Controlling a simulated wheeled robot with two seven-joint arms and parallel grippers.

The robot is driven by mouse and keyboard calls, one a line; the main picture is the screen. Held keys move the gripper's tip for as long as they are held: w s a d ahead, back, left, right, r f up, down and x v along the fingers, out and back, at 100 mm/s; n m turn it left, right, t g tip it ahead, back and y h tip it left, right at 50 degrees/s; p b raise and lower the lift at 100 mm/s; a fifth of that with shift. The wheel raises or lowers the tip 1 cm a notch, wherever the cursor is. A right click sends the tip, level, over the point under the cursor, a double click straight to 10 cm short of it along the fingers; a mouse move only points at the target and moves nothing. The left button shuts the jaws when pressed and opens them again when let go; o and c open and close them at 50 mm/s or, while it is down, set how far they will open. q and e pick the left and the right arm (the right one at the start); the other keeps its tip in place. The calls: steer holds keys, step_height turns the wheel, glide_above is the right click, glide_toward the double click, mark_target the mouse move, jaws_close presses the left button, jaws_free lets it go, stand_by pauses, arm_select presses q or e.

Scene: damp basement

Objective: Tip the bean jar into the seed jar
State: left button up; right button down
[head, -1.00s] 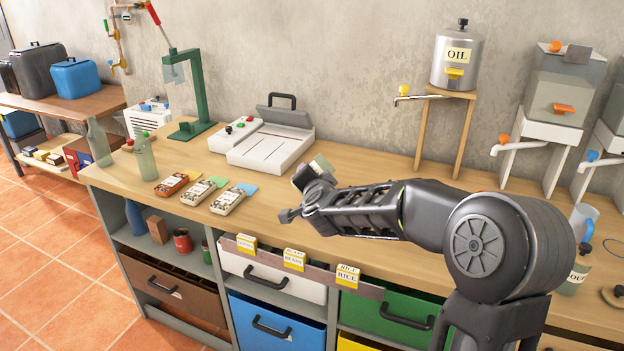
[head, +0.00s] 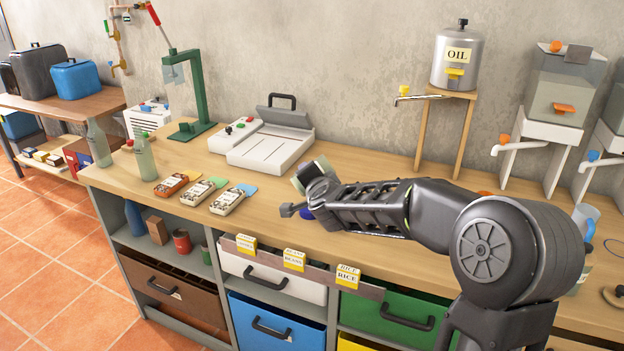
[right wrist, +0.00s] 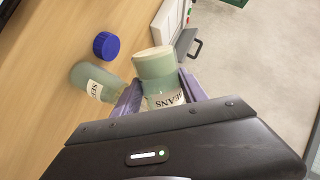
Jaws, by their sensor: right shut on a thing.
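My right gripper (head: 300,205) is shut on the bean jar, a pale green jar (right wrist: 165,82) whose label partly reads "EANS". It is held above the counter, and in the head view the jar (head: 312,172) looks tilted, partly hidden by the gripper. A second green jar (right wrist: 88,80), with a partly readable label, stands on the counter beside the held jar in the right wrist view; it is probably the seed jar. The arm hides it in the head view. A blue lid (right wrist: 106,46) lies on the counter near both jars. My left gripper is not in view.
A white sealing machine (head: 265,140) stands behind the gripper. Several seed-like packets (head: 232,200) lie to its left. A green bottle (head: 145,158) stands further left. An oil tank (head: 458,60) on a wooden stand is at the back right. The counter (head: 370,160) behind the arm is clear.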

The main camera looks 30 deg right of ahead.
steer(key=shift+d+r+m+y+b, duration=0.15)
steer(key=shift+m+y+b, duration=0.2)
steer(key=shift+m, duration=0.25)
stand_by(0.6)
steer(key=shift+d+m+y+b, duration=0.1)
steer(key=shift+m+y+b, duration=0.3)
steer(key=shift+m+y, duration=0.1)
stand_by(0.5)
steer(key=shift+d+r+m+y+b, duration=0.1)
steer(key=shift+d+m+y+b, duration=0.1)
steer(key=shift+m+y+b, duration=0.25)
stand_by(0.7)
